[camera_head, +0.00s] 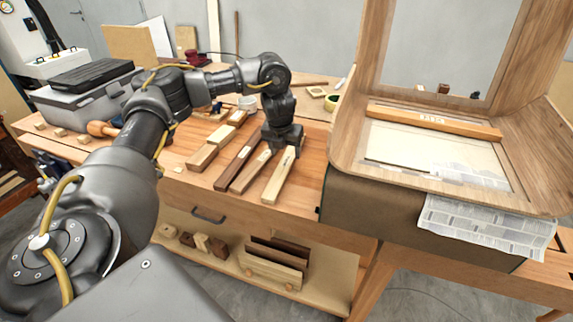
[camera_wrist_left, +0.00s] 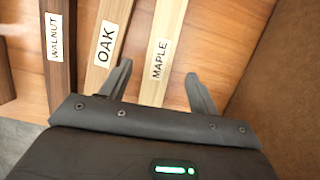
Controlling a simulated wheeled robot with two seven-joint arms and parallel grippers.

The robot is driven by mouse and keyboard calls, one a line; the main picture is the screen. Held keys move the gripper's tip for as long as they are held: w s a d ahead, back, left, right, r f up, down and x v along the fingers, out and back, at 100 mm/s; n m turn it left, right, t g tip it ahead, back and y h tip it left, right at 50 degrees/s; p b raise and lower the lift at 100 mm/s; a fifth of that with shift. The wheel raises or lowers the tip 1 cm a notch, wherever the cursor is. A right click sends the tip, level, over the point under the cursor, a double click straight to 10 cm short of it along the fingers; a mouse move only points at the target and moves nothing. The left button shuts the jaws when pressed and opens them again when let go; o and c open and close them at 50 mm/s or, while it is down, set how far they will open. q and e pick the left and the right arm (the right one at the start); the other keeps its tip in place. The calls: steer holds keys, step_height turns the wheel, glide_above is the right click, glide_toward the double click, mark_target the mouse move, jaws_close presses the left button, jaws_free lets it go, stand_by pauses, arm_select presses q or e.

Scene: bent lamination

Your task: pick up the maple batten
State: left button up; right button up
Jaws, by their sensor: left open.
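The maple batten (camera_head: 277,184) is the pale strip at the right end of the row on the workbench. In the left wrist view the maple batten (camera_wrist_left: 171,18) carries a MAPLE label. My left gripper (camera_head: 284,148) is low over its far part. In the left wrist view the open fingers of my left gripper (camera_wrist_left: 161,78) sit on either side of the maple batten, with nothing held. The left finger is by the gap beside the oak batten (camera_wrist_left: 104,48). Whether the fingers touch the wood cannot be told. My right gripper is not in view.
The walnut batten (camera_wrist_left: 56,35) lies left of the oak, and more wood pieces (camera_head: 203,157) lie further left. A framed wooden cabinet with a brown side (camera_head: 362,205) stands close on the right. A grey toolbox (camera_head: 85,95) stands at the back left.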

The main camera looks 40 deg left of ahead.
mark_target(287, 160)
arm_select(q)
steer(key=p+x, duration=0.1)
steer(key=x, duration=0.3)
steer(key=shift+a+f, duration=0.1)
steer(key=shift+f, duration=0.2)
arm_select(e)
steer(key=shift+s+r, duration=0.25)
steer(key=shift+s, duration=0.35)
arm_select(q)
steer(key=shift+c, duration=0.3)
steer(key=c, duration=1.1)
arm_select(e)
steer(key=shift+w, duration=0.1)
arm_select(q)
steer(key=shift+r, duration=0.1)
